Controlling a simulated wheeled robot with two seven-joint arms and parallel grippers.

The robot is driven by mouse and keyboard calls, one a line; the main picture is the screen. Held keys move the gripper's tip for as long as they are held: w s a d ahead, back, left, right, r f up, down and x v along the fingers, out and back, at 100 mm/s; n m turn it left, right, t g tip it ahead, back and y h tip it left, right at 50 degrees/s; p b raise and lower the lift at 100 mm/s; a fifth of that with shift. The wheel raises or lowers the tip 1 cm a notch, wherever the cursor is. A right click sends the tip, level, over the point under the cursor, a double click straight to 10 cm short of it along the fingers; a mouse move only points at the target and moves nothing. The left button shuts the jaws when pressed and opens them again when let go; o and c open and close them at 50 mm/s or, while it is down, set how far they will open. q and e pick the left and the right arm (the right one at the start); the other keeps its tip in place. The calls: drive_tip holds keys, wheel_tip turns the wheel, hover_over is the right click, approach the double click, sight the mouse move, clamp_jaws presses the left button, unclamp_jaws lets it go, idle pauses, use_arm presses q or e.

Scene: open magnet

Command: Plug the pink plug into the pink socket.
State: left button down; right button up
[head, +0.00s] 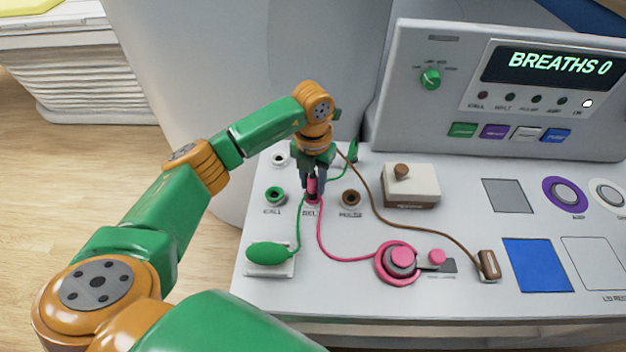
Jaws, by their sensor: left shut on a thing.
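The pink plug (312,185) is upright between the fingers of my left gripper (313,181), which is shut on it. Its lower end is at the pink socket (313,200), whose rim shows around and below it; I cannot tell how deep the plug sits. A pink cord runs from the plug down and right to a round pink and grey piece (399,260) on the panel. The gripper points down and partly hides the plug and socket. My right gripper does not show.
A green socket (275,196) and a brown socket (351,198) flank the pink one. A green bulb (268,253) on a white pad, a white box (411,186) with a brown knob, and a brown piece (488,265) stand nearby. A console (440,120) reading "BREATHS 0" rises behind.

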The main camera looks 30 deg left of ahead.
use_arm(q)
drive_tip(key=shift+f+b, duration=0.4)
drive_tip(key=shift+f, duration=0.15)
drive_tip(key=shift+c, duration=2.3)
unclamp_jaws()
